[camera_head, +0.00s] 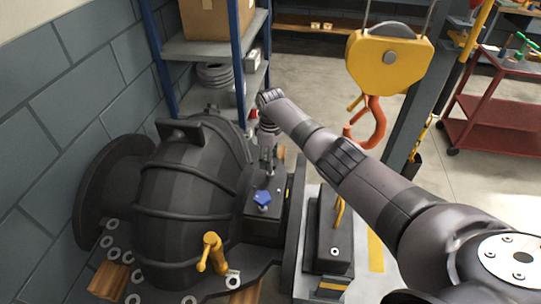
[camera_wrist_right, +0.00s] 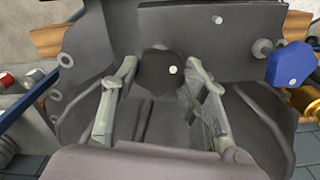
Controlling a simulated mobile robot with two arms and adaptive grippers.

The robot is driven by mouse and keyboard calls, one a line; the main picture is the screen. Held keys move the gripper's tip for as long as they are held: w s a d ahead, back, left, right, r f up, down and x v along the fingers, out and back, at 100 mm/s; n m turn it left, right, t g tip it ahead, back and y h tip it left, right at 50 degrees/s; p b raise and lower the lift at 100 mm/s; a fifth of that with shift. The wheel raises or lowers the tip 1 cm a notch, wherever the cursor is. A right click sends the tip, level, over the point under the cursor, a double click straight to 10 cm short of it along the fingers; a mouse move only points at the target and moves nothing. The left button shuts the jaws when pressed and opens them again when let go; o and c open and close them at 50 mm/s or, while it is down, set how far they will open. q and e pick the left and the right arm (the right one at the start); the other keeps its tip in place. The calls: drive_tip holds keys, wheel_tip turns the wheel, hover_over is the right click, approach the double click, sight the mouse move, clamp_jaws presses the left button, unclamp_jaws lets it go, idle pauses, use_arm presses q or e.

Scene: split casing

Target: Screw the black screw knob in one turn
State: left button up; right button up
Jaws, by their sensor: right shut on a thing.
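The black screw knob (camera_wrist_right: 158,72) is a dark faceted knob with a white dot, near the middle of the right wrist view. My right gripper (camera_wrist_right: 161,77) has a grey finger on each side of it and is shut on it. In the head view my right gripper (camera_head: 268,164) points down at the dark block beside the big black casing (camera_head: 190,195), and the black knob cannot be made out there. My left gripper is in neither view.
A blue knob (camera_head: 262,198) stands close to my right gripper, and a yellow handle (camera_head: 212,252) is nearer the front. A yellow hoist block (camera_head: 390,60) with an orange hook (camera_head: 372,125) hangs near my right arm. Shelves (camera_head: 215,48) stand behind the casing.

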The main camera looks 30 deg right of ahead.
drive_tip(key=m+p, duration=0.1)
drive_tip(key=m, duration=0.3)
drive_tip(key=shift+r+m, duration=0.15)
drive_tip(key=shift+m, duration=0.15)
drive_tip(key=m+p, duration=0.1)
drive_tip(key=m, duration=0.3)
drive_tip(key=shift+m, duration=0.3)
drive_tip(key=m+p, duration=0.1)
drive_tip(key=m, duration=0.3)
drive_tip(key=shift+m, duration=0.3)
drive_tip(key=m, duration=1)
drive_tip(key=shift+w+m+p, duration=0.1)
drive_tip(key=shift+m+p, duration=0.2)
drive_tip(key=shift+m, duration=0.1)
drive_tip(key=m, duration=1.5)
drive_tip(key=shift+b, duration=0.3)
drive_tip(key=shift+f+m+b, duration=0.2)
drive_tip(key=shift+m+b, duration=0.3)
drive_tip(key=shift+m, duration=0.6)
drive_tip(key=m+b, duration=0.6)
drive_tip(key=b, duration=1.3)
drive_tip(key=shift+f, duration=0.1)
drive_tip(key=shift+b, duration=0.7)
drive_tip(key=shift+r+m, duration=0.3)
